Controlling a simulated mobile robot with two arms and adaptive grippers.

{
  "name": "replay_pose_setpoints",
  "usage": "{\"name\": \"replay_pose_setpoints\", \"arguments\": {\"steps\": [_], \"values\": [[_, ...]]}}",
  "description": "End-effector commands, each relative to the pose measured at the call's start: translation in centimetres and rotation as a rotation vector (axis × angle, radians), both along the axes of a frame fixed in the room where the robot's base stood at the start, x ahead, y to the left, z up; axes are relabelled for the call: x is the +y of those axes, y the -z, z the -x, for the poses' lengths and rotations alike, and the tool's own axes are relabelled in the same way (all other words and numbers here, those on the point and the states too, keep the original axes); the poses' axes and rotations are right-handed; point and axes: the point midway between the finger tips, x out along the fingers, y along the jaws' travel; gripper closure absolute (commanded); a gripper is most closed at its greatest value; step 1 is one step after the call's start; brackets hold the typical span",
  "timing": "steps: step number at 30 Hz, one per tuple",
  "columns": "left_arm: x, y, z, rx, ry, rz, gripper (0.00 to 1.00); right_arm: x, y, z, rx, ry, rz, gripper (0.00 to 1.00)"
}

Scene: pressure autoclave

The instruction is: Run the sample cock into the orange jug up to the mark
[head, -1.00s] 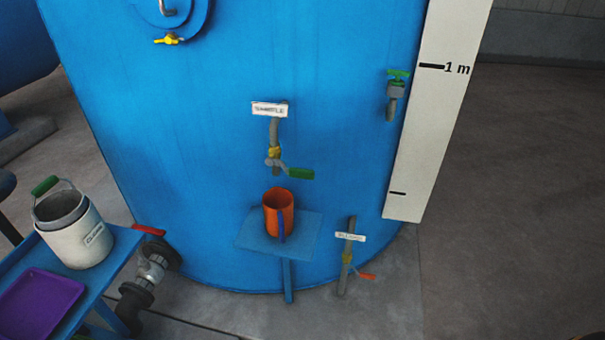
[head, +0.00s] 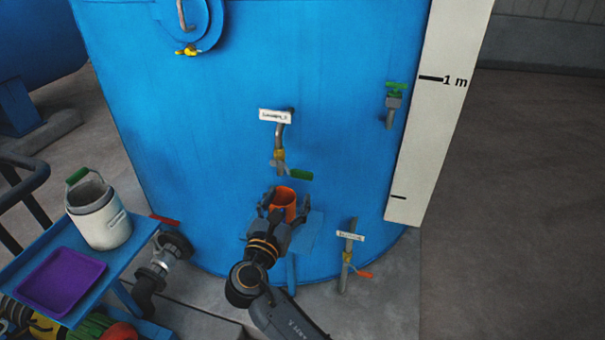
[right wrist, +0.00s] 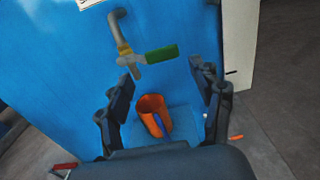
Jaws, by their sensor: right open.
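The orange jug (head: 284,198) stands upright on a small blue shelf (head: 308,232) on the blue tank, below the sample cock (head: 279,163). The cock has a green lever (head: 300,175) pointing right and a white label above it. My right gripper (head: 284,212) is open in front of the jug and partly hides it. In the right wrist view the jug (right wrist: 153,113) shows between the spread fingers (right wrist: 165,100), apart from them. Its blue handle (right wrist: 164,124) faces my gripper. I cannot make out a mark or any liquid in the jug. My left gripper is not in view.
A second cock with an orange-red lever (head: 364,274) sits low, right of the shelf. A green-handled valve (head: 395,92) and a white scale board (head: 420,165) are further right. At left, a blue cart holds a white bucket (head: 100,218) and a purple tray (head: 60,281).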

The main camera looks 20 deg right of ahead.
Motion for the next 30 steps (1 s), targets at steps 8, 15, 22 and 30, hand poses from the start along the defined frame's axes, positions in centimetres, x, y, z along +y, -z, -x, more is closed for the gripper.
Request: {"name": "replay_pose_setpoints", "arguments": {"steps": [8,15,22,30], "values": [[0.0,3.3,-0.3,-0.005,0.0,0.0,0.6,-3.5,0.5,-5.1,-0.004,0.001,0.0,0.34],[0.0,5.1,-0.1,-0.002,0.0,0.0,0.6,-5.5,0.4,-8.2,-0.002,-0.001,-0.001,0.34],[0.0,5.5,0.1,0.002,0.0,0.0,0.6,-6.2,0.2,-9.2,0.0,-0.002,-0.001,0.34],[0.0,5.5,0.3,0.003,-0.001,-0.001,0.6,-6.2,0.1,-9.2,0.001,-0.002,-0.002,0.42]]}}
